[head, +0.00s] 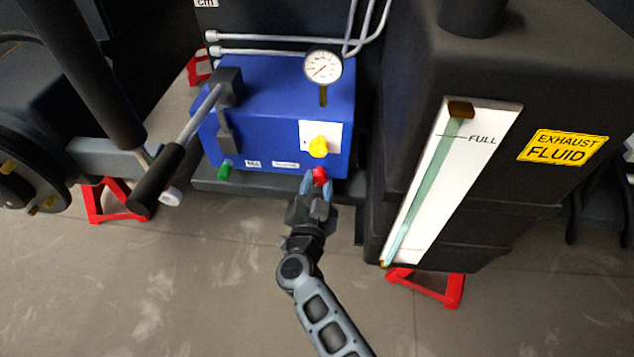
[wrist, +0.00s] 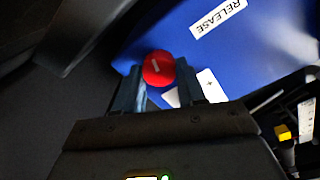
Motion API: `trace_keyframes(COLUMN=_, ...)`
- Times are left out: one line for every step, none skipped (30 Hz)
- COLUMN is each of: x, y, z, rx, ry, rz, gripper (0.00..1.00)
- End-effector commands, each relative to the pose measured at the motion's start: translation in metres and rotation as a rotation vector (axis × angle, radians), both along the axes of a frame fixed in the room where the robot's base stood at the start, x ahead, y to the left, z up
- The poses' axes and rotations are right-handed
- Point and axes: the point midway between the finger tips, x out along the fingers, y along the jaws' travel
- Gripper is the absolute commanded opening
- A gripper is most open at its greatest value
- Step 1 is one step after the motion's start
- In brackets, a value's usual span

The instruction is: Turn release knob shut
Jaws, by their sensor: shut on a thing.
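The red release knob (head: 320,177) sits low on the front of the blue pump box (head: 285,110), below the yellow knob. In the wrist view the red knob (wrist: 158,68) shows a pale mark on its face, and a RELEASE label (wrist: 218,17) is on the blue surface near it. My gripper (head: 320,184) reaches the knob from the front. In the wrist view my gripper (wrist: 160,85) has one finger on each side of the knob and is shut on it. Parts of the knob's sides are hidden by the fingers.
A yellow knob (head: 319,147) on a white plate is just above. A green knob (head: 224,171) is at the box's lower left. A black lever handle (head: 157,178) juts out at left. A dark tank with a fluid gauge (head: 452,180) stands close at right. Floor in front is open.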

Motion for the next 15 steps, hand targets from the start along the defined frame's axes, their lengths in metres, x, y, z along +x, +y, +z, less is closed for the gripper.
trace_keyframes(x=-0.0003, y=-0.0007, z=0.0007, rx=0.043, ry=-0.001, rz=-0.002, gripper=0.09)
trace_keyframes(x=-0.0002, y=-0.0009, z=0.0006, rx=0.072, ry=-0.002, rz=-0.001, gripper=0.09)
trace_keyframes(x=-0.0002, y=-0.0012, z=0.0005, rx=0.111, ry=-0.003, rz=-0.001, gripper=0.09)
trace_keyframes(x=-0.0002, y=-0.0013, z=0.0004, rx=0.139, ry=-0.004, rz=-0.003, gripper=0.09)
trace_keyframes(x=-0.0002, y=-0.0014, z=0.0003, rx=0.167, ry=-0.005, rz=-0.002, gripper=0.09)
trace_keyframes(x=-0.0002, y=-0.0014, z=0.0001, rx=0.206, ry=-0.007, rz=-0.002, gripper=0.09)
trace_keyframes(x=-0.0002, y=-0.0015, z=0.0, rx=0.234, ry=-0.008, rz=-0.002, gripper=0.09)
trace_keyframes(x=-0.0003, y=-0.0014, z=-0.0001, rx=0.263, ry=-0.009, rz=-0.002, gripper=0.09)
trace_keyframes(x=-0.0004, y=-0.0013, z=-0.0003, rx=0.301, ry=-0.01, rz=-0.002, gripper=0.09)
trace_keyframes(x=-0.0004, y=-0.0012, z=-0.0004, rx=0.33, ry=-0.011, rz=-0.002, gripper=0.09)
trace_keyframes(x=-0.0004, y=-0.0012, z=-0.0005, rx=0.358, ry=-0.012, rz=-0.001, gripper=0.09)
trace_keyframes(x=-0.0005, y=-0.0012, z=-0.0007, rx=0.397, ry=-0.013, rz=-0.001, gripper=0.09)
trace_keyframes(x=-0.0005, y=-0.0012, z=-0.0008, rx=0.425, ry=-0.014, rz=-0.001, gripper=0.09)
trace_keyframes(x=-0.0004, y=-0.0014, z=-0.001, rx=0.454, ry=-0.015, rz=-0.001, gripper=0.09)
trace_keyframes(x=-0.0004, y=-0.0015, z=-0.0013, rx=0.492, ry=-0.016, rz=-0.002, gripper=0.09)
